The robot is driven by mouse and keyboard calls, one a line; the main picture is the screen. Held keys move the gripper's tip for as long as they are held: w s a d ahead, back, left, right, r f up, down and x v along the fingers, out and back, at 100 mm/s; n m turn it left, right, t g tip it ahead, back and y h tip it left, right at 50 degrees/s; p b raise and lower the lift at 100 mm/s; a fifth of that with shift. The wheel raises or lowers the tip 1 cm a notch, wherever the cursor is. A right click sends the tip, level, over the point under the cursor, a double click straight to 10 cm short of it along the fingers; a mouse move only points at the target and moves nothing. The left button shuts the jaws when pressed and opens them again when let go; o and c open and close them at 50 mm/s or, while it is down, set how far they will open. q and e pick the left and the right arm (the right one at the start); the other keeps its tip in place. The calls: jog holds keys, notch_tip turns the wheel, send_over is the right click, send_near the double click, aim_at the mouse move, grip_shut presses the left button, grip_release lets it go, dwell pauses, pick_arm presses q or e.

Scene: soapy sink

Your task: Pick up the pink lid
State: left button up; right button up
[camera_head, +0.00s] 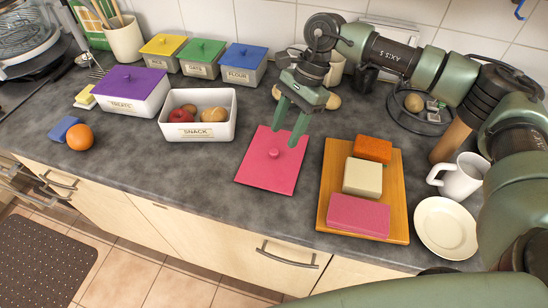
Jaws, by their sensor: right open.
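The pink lid (262,174) lies flat on the dark grey counter in the middle of the view, with a small round knob (274,153) on top. My right gripper (286,136) reaches down from the upper right over the lid's far part, fingers pointing down and apart. Nothing is held between the fingers. My left gripper does not show.
An open white box marked SNACK (198,131) holds fruit left of the lid. A wooden board (325,195) with coloured blocks lies to the right. A white plate (446,228) and mug (460,178) stand beyond it. The counter (160,185) in front of the snack box is clear.

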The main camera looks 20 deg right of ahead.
aim_at(274, 151)
jog(key=p+x, duration=0.1)
jog(key=x, duration=0.2)
jog(key=p+x, duration=0.1)
jog(key=x, duration=0.1)
jog(key=shift+w+a+f+p, duration=0.1)
jog(key=shift+w+a+p, duration=0.2)
jog(key=shift+p, duration=0.05)
jog(key=shift+a+f, duration=0.1)
jog(key=shift+f, duration=0.2)
grip_shut()
